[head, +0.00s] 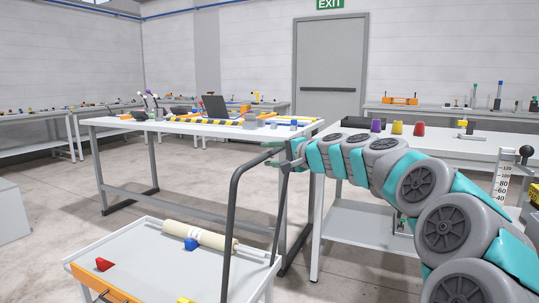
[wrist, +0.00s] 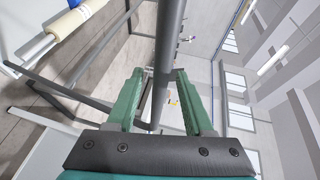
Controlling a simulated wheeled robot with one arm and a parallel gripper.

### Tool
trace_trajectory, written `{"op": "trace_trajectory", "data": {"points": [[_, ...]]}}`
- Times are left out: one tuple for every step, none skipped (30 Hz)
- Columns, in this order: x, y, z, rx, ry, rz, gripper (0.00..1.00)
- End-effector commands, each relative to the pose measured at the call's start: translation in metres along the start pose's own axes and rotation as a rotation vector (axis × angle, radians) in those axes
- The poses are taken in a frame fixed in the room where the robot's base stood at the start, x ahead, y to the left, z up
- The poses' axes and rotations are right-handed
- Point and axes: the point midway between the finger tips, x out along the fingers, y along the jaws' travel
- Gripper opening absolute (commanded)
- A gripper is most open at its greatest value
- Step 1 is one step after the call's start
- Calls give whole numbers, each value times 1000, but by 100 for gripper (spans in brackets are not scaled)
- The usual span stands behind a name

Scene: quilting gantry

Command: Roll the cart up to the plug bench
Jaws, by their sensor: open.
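The cart (head: 150,252) is at the bottom of the head view, a white tray with a dark upright handle (head: 233,200) on its right side. My gripper (head: 277,153), with green fingers, is at the top of that handle. In the wrist view the handle bar (wrist: 168,55) runs between the open fingers (wrist: 164,72), with a gap on either side. A bench with purple, yellow and red plugs (head: 397,128), which looks like the plug bench (head: 460,147), stands at the right behind my arm. My arm hides part of it.
A long white table (head: 110,124) with a laptop (head: 215,107) stands behind the cart. Bare floor shows at the left. A grey door (head: 330,70) is at the back.

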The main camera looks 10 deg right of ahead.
Motion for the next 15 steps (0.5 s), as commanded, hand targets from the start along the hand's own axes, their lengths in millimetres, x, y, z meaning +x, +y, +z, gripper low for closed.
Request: {"op": "trace_trajectory", "data": {"points": [[3, 1, 0, 0, -1, 1, 52], [4, 1, 0, 0, -1, 1, 52], [5, 1, 0, 0, -1, 1, 52], [6, 1, 0, 0, -1, 1, 52], [6, 1, 1, 0, -1, 1, 52], [6, 1, 1, 0, -1, 1, 52], [6, 1, 1, 0, -1, 1, 52], [6, 1, 1, 0, -1, 1, 52], [6, 1, 1, 0, -1, 1, 52], [6, 1, 1, 0, -1, 1, 52], [6, 1, 1, 0, -1, 1, 50], [5, 1, 1, 0, -1, 1, 45], [5, 1, 1, 0, -1, 1, 42], [5, 1, 1, 0, -2, 1, 39], [5, 1, 1, 0, -1, 1, 34]]}}
